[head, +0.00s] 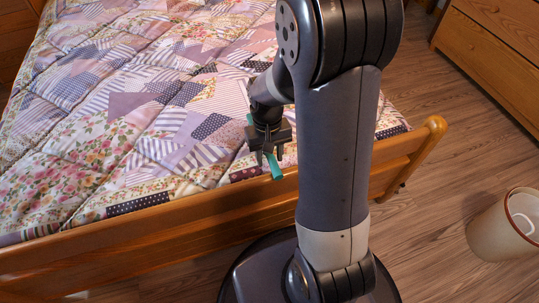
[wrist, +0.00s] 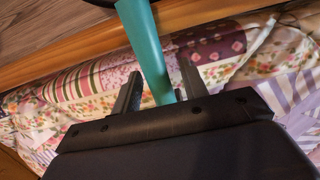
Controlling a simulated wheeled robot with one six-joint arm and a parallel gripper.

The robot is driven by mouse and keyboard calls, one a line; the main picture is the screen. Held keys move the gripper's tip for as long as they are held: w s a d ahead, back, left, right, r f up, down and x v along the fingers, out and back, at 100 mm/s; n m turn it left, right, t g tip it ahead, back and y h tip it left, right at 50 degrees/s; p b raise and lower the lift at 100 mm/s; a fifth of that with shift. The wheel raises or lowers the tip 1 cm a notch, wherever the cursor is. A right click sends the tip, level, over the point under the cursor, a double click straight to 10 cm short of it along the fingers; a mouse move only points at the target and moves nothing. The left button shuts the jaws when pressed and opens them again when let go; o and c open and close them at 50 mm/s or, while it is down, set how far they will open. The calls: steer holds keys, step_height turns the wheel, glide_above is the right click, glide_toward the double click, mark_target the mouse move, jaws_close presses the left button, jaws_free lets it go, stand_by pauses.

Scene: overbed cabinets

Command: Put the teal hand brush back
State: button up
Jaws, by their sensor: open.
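The teal hand brush (head: 274,165) lies on the patchwork quilt near the bed's wooden foot rail. Its teal handle also shows in the wrist view (wrist: 146,45), running from the top edge down between my fingers. My gripper (head: 269,160) is above the bed close to the rail, pointing down over the brush. In the wrist view my gripper (wrist: 158,92) has its two fingers apart, one on each side of the handle, with a gap visible. The brush's far end is hidden behind my gripper, and its bristles cannot be made out.
The bed's wooden foot rail (head: 180,222) runs between my base and the quilt (head: 110,130). A wooden chest of drawers (head: 495,50) stands at the upper right. A beige bin (head: 495,232) stands on the floor at the right. Open wooden floor lies between them.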

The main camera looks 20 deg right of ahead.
step_height(320, 180, up, 12)
steer(key=w+p, duration=0.1)
steer(key=p, duration=0.3)
steer(key=shift+w+f, duration=0.2)
steer(key=shift+w, duration=0.05)
steer(key=shift+c, duration=0.6)
